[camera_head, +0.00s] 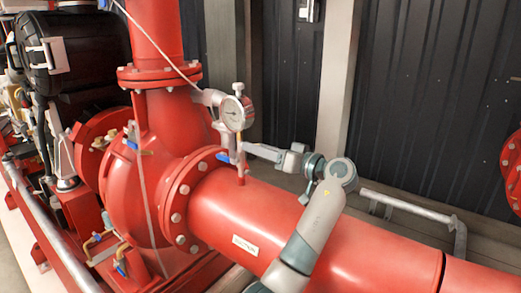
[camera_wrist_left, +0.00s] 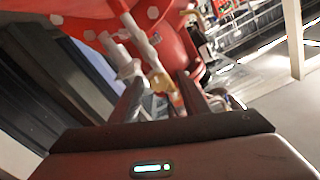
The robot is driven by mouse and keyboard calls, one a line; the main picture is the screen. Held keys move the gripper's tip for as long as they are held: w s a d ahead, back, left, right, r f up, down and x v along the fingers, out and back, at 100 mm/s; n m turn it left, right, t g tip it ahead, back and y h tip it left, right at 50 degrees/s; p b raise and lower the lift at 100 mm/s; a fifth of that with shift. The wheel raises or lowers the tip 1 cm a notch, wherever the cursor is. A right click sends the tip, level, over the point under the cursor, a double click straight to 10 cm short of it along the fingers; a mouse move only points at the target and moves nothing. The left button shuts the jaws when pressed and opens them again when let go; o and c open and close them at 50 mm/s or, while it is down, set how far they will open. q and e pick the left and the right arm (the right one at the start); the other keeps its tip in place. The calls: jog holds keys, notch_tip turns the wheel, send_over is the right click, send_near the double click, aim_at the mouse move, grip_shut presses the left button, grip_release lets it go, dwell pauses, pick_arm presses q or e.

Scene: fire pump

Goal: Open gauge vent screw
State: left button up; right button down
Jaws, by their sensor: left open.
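The round white-faced pressure gauge (camera_head: 236,113) stands above the large red pipe, with a grey fitting (camera_head: 239,88) on top. Below it is a thin stem with a brass-coloured part and a blue handle (camera_head: 223,157). I cannot make out the vent screw itself. My left gripper (camera_head: 241,150) comes in from the right at the stem below the gauge. In the left wrist view its two dark fingers (camera_wrist_left: 160,100) are apart, with a brass-coloured fitting (camera_wrist_left: 161,83) between or just beyond their tips. Contact cannot be told. My right gripper is out of view.
The wide red pipe (camera_head: 310,235) runs below my left arm. The bolted red pump casing (camera_head: 140,195) stands to the left of the gauge. A grey rail (camera_head: 405,205) and dark wall panels (camera_head: 430,110) lie behind.

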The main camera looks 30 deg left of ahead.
pick_arm(q)
jog(key=s+d+b, duration=0.1)
jog(key=d+b, duration=0.1)
jog(key=d, duration=1.5)
jog(key=shift+s+d, duration=0.3)
jog(key=shift+d, duration=0.1)
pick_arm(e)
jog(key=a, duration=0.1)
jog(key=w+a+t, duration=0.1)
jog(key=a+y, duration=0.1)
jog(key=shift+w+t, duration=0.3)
pick_arm(q)
jog(key=shift+r, duration=0.1)
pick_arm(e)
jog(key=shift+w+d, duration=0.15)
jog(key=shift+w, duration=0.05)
